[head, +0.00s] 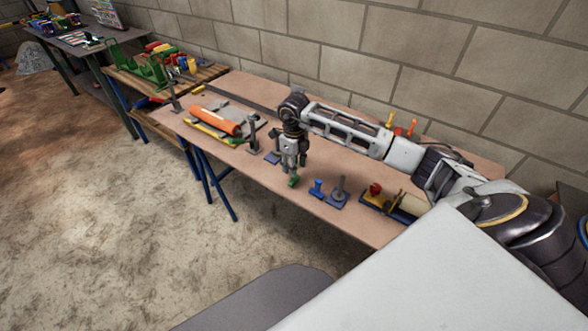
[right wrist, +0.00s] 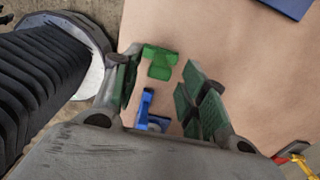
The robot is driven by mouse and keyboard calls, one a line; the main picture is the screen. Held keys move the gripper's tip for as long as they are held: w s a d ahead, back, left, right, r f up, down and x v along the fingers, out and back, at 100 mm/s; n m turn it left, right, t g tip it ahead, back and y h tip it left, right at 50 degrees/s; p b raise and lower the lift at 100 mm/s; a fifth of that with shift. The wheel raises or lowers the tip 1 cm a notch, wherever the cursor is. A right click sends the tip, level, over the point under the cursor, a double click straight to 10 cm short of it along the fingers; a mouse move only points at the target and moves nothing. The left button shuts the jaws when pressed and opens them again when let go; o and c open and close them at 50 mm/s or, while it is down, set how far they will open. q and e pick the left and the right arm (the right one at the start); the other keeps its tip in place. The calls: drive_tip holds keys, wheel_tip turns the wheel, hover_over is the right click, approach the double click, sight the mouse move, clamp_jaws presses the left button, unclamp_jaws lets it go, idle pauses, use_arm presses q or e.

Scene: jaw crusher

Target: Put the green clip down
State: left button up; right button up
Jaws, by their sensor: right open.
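The green clip (head: 293,181) is on the tabletop near the front edge, just below my right gripper (head: 290,172) in the head view. In the right wrist view the green clip (right wrist: 160,61) shows at the fingertips, nearer the left finger. My right gripper (right wrist: 164,80) points down with its green-padded fingers apart. I cannot tell whether the left finger touches the clip. My left gripper is not in view.
A blue clip-like piece (head: 317,188) and a blue base with a grey post (head: 338,193) stand just right of the gripper. An orange cylinder (head: 215,118) lies to the left. Red and yellow parts (head: 376,190) are further right. The table's front edge (head: 300,205) is close.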

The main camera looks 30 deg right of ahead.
wheel_tip(320, 180, up, 8)
drive_tip(key=shift+f, duration=0.25)
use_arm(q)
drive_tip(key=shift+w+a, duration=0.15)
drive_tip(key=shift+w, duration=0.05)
use_arm(e)
drive_tip(key=shift+r, duration=0.85)
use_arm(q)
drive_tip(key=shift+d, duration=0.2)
